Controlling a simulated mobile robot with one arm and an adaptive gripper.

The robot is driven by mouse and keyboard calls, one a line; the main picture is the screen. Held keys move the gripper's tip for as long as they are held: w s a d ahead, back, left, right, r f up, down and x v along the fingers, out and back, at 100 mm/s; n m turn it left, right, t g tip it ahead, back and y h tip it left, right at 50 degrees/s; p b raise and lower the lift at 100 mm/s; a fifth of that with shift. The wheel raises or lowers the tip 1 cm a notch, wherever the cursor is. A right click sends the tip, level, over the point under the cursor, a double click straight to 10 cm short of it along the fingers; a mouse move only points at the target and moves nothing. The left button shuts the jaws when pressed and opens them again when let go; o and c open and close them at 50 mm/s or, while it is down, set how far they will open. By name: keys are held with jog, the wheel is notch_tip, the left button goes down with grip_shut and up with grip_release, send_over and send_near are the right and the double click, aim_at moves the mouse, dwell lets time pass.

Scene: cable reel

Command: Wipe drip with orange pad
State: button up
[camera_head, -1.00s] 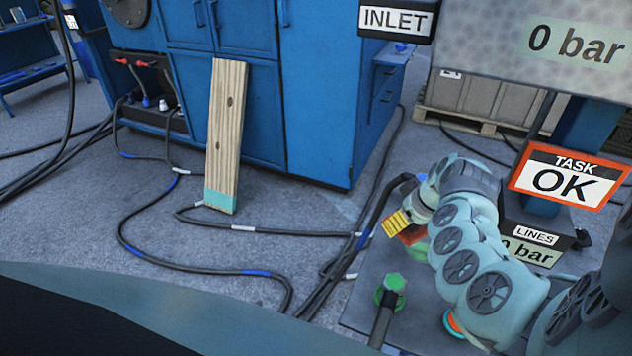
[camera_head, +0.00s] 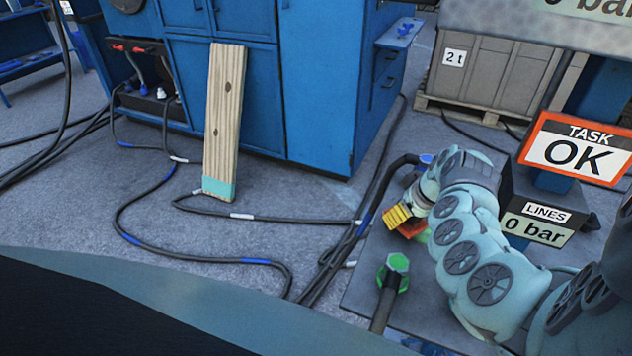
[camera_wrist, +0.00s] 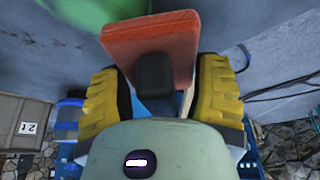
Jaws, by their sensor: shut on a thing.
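My gripper (camera_wrist: 165,95) has yellow ridged fingers, one on each side of the dark grip of the orange pad (camera_wrist: 150,42), and is shut on it. In the head view the gripper (camera_head: 398,216) and a bit of the orange pad (camera_head: 412,228) show at the end of my arm, above the grey plate. A green surface (camera_wrist: 90,10) lies just beyond the pad in the wrist view; I cannot tell whether they touch. I cannot make out the drip.
A green-capped fitting (camera_head: 397,264) stands on the grey plate (camera_head: 358,298) left of my arm. Black hoses (camera_head: 330,262) cross the floor. A wooden plank (camera_head: 223,120) leans on the blue cabinet (camera_head: 312,100). A sign reading "TASK OK" (camera_head: 573,150) stands at right.

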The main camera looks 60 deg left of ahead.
jog(key=shift+f+b, duration=0.5)
jog(key=shift+f, duration=0.45)
dwell(0.3)
